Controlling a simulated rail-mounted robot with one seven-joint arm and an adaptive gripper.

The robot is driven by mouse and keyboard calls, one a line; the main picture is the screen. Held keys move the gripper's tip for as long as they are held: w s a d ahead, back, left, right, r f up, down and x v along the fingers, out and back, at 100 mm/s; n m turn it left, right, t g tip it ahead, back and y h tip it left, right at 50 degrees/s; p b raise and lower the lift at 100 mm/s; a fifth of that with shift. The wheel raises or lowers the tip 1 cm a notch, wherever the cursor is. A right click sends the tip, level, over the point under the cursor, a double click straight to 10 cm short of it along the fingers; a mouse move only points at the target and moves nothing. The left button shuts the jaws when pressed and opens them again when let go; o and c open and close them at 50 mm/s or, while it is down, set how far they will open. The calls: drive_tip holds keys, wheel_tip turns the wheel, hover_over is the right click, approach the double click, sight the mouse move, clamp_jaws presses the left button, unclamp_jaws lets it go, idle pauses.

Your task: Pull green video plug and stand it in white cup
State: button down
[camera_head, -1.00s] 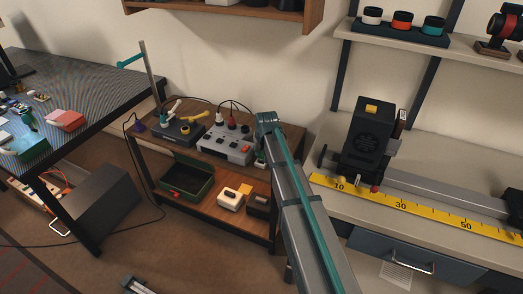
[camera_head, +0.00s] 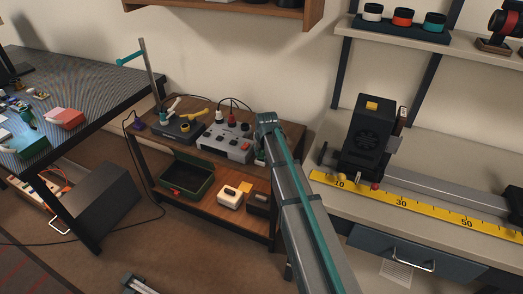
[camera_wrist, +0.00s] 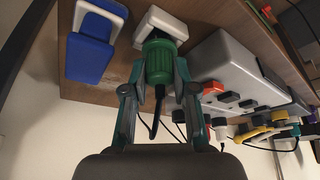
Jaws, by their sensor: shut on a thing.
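The green plug (camera_wrist: 159,62) is between the two fingers of my gripper (camera_wrist: 158,85) in the wrist view. The fingers are shut on its ribbed body, and a black cable hangs from its near end. Its far end meets a white square-edged piece (camera_wrist: 161,22) with rounded corners. I cannot tell whether the plug is inside it or only against it, nor whether this piece is the white cup. In the head view my arm reaches the right end of the wooden cart top and hides most of the plug.
A blue and white block (camera_wrist: 92,45) lies close beside the white piece. A grey switch box (camera_head: 228,143) with plugs and cables stands to the left of my gripper. A dark device (camera_head: 178,128) with a yellow handle is farther left. An open green box (camera_head: 187,180) sits on the lower shelf.

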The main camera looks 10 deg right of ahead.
drive_tip(key=shift+f, duration=0.45)
idle(0.3)
drive_tip(key=c, duration=0.8)
unclamp_jaws()
drive_tip(key=shift+r, duration=0.1)
